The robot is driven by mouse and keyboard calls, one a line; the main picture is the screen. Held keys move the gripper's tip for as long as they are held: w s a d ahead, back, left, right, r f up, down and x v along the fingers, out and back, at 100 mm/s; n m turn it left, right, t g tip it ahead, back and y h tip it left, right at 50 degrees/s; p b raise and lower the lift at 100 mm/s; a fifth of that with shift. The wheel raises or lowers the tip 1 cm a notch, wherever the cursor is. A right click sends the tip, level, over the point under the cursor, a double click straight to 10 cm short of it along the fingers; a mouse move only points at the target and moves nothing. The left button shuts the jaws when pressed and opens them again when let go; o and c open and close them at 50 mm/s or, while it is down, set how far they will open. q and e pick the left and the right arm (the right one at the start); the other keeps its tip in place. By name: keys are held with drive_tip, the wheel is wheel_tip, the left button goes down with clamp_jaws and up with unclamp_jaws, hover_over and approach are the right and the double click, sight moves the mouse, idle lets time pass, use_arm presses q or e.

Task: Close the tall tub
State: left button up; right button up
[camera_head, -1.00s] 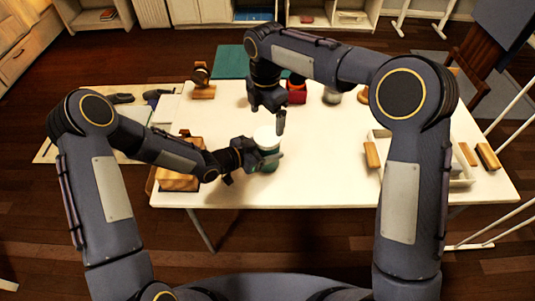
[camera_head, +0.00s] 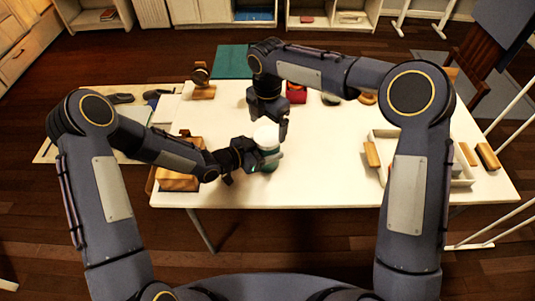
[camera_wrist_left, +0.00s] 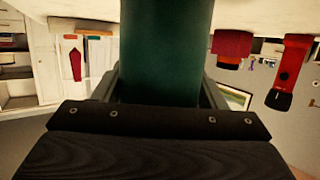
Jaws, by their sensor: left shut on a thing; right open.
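The tall tub (camera_head: 270,165) stands near the front of the table, left of its middle, with a dark green body and a white upper part (camera_head: 264,136). I cannot tell whether the white top is seated fully. My left gripper (camera_head: 264,159) is shut around the tub's body from the left. In the left wrist view the green body (camera_wrist_left: 165,50) fills the space between its fingers. My right gripper (camera_head: 276,128) is open and points down at the white top, which it partly hides. I cannot tell whether it touches it.
The white table (camera_head: 320,180) is clear to the right of the tub. A white tray (camera_head: 460,182) with wooden pieces stands at the right. A wooden block (camera_head: 178,182) lies at the left, near my left forearm. A red box (camera_head: 296,93) and other small items stand at the back.

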sight(267, 136)
drive_tip(key=shift+f, duration=1.85)
drive_tip(key=shift+c, duration=0.4)
drive_tip(key=c, duration=0.9)
drive_tip(key=m, duration=0.6)
drive_tip(key=shift+m, duration=0.4)
drive_tip(key=shift+c, duration=0.3)
drive_tip(key=m, duration=0.4)
drive_tip(key=shift+m, duration=0.4)
drive_tip(key=o, duration=1.1)
drive_tip(key=shift+r, duration=0.1)
